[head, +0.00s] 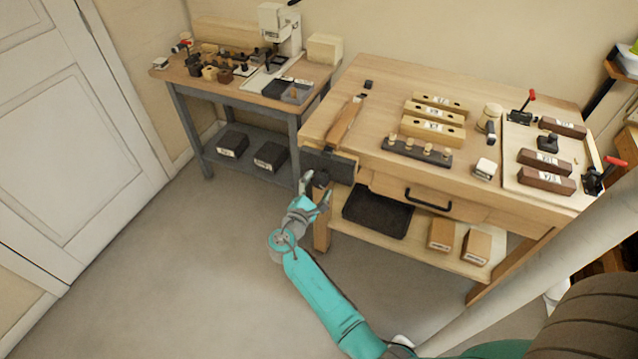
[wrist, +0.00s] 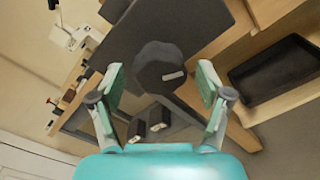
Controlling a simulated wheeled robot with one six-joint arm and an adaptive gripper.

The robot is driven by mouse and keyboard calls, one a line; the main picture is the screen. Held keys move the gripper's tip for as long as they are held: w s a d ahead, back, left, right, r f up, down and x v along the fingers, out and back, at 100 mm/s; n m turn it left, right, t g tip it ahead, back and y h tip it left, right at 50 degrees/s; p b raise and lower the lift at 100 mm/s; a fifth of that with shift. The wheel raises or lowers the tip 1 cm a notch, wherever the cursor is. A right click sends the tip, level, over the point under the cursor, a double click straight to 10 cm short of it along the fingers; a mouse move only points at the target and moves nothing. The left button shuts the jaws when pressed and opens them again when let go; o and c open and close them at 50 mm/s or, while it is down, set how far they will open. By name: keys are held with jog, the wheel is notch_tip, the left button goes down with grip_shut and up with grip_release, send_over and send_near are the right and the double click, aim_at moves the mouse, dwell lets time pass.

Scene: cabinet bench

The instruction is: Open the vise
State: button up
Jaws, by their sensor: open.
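The vise (head: 333,166) is a dark grey block at the front left corner of the wooden workbench. Its dark knob handle (head: 320,178) sticks out at the front. In the wrist view the knob (wrist: 160,68) is a dark, many-sided shape with a light mark, in front of the broad grey vise jaw (wrist: 125,45). My gripper (head: 316,187) is open, with one finger on each side of the knob. In the wrist view a gap shows between the knob and each finger of my gripper (wrist: 160,95). The screw behind the knob is mostly hidden.
The workbench (head: 385,85) carries wooden blocks, a chisel-like tool (head: 343,122) and a tray of clamps (head: 565,140). A drawer with a black handle (head: 428,202) and a black bin (head: 378,212) are right of my gripper. A side table (head: 185,78) stands behind left. The floor (head: 190,260) at left is clear.

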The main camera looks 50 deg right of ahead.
jog(key=c, duration=1)
jog(key=shift+n, duration=1.8)
jog(key=shift+n, duration=0.4)
jog(key=shift+a+n, duration=0.1)
jog(key=shift+n, duration=1.2)
